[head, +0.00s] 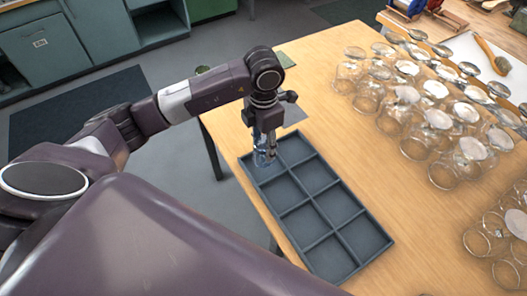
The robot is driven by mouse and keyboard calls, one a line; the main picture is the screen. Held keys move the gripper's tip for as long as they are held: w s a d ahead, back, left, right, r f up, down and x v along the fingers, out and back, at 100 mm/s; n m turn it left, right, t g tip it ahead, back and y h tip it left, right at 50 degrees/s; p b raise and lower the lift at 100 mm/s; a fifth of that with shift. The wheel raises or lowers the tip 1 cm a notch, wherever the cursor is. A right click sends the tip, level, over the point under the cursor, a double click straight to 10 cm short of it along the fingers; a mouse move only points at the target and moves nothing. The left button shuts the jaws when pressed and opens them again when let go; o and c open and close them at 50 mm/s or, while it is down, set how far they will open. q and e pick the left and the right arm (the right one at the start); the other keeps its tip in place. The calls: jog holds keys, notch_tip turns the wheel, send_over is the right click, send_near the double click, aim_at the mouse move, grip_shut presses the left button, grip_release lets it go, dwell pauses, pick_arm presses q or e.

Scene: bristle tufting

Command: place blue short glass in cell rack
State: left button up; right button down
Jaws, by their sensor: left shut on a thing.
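The cell rack (322,243) is a dark grey-blue tray with two columns of square cells, lying at the left edge of the wooden table. My left gripper (266,147) points down over the rack's far left corner cell. It is shut on a clear, bluish short glass (261,158), which is partly hidden by the fingers. The glass is at or just above that corner cell; I cannot tell whether it touches the floor of the cell. The other cells in view look empty. My right gripper is not in view.
Rows of clear glasses (412,118) stand across the table's right side, and more glasses (497,237) stand at the lower right. A brush (493,55) lies on a white sheet at the back right. Bare table (350,150) lies between rack and glasses.

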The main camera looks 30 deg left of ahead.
aim_at(264, 155)
pick_arm(q)
notch_tip(264, 155, down, 4)
jog(key=shift+r+p, duration=0.25)
jog(key=shift+p, duration=0.1)
jog(key=shift+f, duration=0.45)
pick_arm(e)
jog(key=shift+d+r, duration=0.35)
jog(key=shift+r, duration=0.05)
pick_arm(q)
jog(key=shift+f, duration=0.1)
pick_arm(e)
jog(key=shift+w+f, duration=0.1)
pick_arm(q)
jog(key=o, duration=1.1)
jog(key=shift+o, duration=0.2)
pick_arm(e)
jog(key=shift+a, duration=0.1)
